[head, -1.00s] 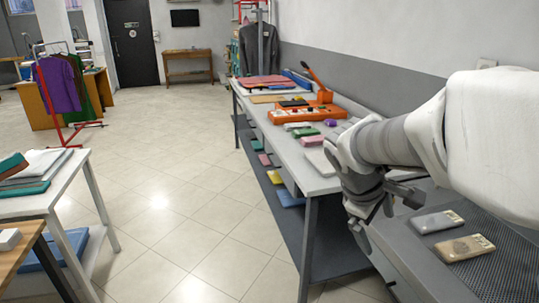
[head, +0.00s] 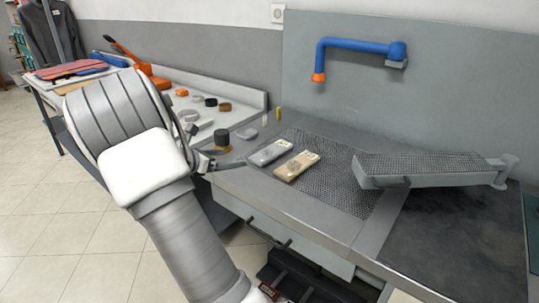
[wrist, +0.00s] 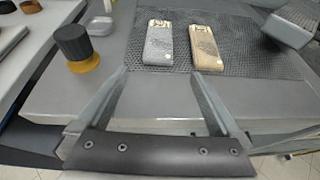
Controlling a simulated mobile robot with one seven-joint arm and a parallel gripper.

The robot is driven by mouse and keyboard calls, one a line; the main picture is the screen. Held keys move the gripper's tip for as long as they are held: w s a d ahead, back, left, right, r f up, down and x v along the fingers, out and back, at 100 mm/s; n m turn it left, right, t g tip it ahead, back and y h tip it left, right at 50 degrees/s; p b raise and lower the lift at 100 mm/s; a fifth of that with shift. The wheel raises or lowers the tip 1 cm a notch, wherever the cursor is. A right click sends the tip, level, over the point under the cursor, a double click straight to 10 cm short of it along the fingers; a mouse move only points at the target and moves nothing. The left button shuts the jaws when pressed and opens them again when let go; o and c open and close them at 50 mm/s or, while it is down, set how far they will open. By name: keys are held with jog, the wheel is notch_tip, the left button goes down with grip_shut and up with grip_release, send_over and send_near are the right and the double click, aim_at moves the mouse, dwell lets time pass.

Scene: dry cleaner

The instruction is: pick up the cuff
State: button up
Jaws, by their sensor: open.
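Two flat oblong pieces lie side by side on a dark mesh panel; either may be the cuff, I cannot tell which. One is grey (head: 270,152) with a tan end, and the other is tan (head: 297,166). The wrist view shows the grey piece (wrist: 158,45) and the tan piece (wrist: 205,48) just beyond my fingertips. My gripper (wrist: 158,82) is open and empty, pointing across the bench's front edge toward them. In the head view, my gripper (head: 222,160) is left of the pieces, partly hidden by my arm.
A dark-topped bottle with a yellow base (head: 222,140) stands left of the pieces. A grey padded arm (head: 420,168) is at the right of the bench. A blue pipe with an orange end (head: 355,47) projects from the wall. Rings and small items lie on the pale bench behind.

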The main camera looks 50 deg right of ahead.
jog(key=b, duration=0.2)
send_near(267, 153)
jog(key=shift+s+d+f, duration=0.2)
jog(key=shift+d+f, duration=0.45)
jog(key=shift+d, duration=0.2)
jog(key=shift+w+r+b+x, duration=0.1)
jog(key=shift+r+b+x, duration=0.1)
jog(key=shift+x, duration=1.4)
jog(key=shift+w+r+b+x, duration=0.1)
jog(key=shift+w+b+x, duration=0.05)
jog(key=shift+x, duration=1.4)
jog(key=c, duration=1.2)
